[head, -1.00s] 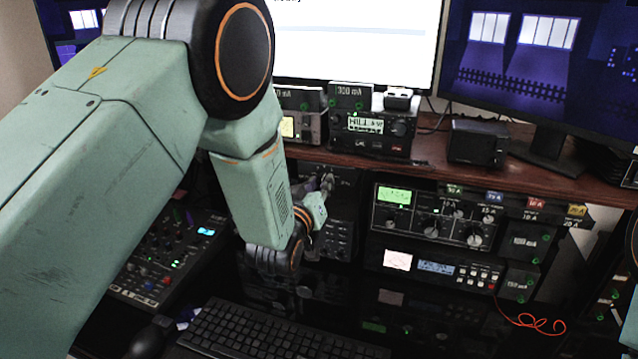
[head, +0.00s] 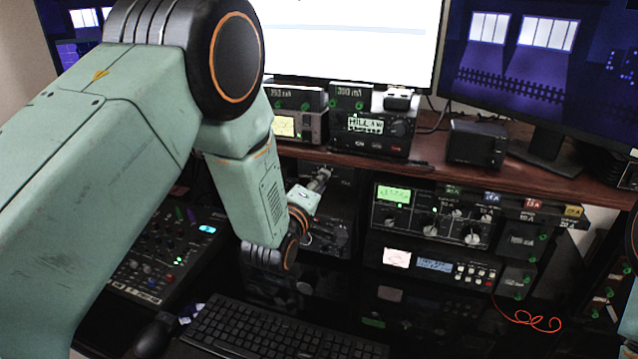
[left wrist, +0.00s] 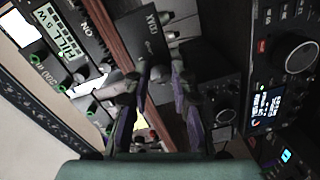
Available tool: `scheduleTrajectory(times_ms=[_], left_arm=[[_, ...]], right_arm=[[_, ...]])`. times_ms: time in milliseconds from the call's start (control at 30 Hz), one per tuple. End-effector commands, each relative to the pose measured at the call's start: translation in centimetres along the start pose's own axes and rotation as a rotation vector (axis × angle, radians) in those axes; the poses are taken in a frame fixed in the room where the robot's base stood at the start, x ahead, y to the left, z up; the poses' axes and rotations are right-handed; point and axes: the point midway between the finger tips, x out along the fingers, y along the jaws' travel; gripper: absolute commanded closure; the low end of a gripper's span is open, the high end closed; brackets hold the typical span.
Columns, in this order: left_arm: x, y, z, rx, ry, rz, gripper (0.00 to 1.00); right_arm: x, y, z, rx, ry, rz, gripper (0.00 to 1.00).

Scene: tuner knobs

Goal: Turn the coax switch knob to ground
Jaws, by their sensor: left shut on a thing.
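The coax switch is a dark panel (left wrist: 148,32) with a "COAX" label, upper middle in the left wrist view. Its dark knob (left wrist: 160,73) shows between the fingertips there. My left gripper (head: 322,178) reaches to the shelf bay under the wooden desk in the head view. In the left wrist view its two purple-and-black fingers (left wrist: 158,78) are closed on the knob from both sides. The fingers cover much of the knob. I cannot read its pointer or the ground mark. My right gripper is not in view.
A radio with a green-lit meter (head: 394,195) and a unit with a blue display (head: 436,266) stand right of the left gripper. The wooden shelf edge (head: 450,172) runs just above. A mixer (head: 165,250) and keyboard (head: 270,335) lie below.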

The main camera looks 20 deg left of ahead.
Motion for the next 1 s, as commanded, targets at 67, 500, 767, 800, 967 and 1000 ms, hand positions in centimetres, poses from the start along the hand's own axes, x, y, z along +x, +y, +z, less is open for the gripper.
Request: scheduleTrajectory(times_ms=[67, 500, 767, 800, 967, 1000], left_arm=[[0.02, 0.08, -0.08, -0.072, -0.001, 0.003, 1.0], [0.01, 0.02, -0.13, -0.48, -0.015, 0.016, 1.0], [0.01, -0.01, -0.13, -0.668, -0.022, 0.022, 1.0], [0.01, -0.01, -0.13, -0.69, -0.023, 0.022, 1.0], [0.02, -0.02, -0.13, -0.761, -0.026, 0.024, 1.0], [0.02, -0.02, -0.13, -0.773, -0.026, 0.025, 1.0]], right_arm=[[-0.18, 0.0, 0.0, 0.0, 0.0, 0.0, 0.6], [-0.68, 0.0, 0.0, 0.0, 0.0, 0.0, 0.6], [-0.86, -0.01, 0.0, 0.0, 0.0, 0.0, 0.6], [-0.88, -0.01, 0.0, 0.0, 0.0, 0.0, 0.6], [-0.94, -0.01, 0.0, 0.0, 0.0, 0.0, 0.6], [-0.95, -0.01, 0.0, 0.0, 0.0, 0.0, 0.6]])
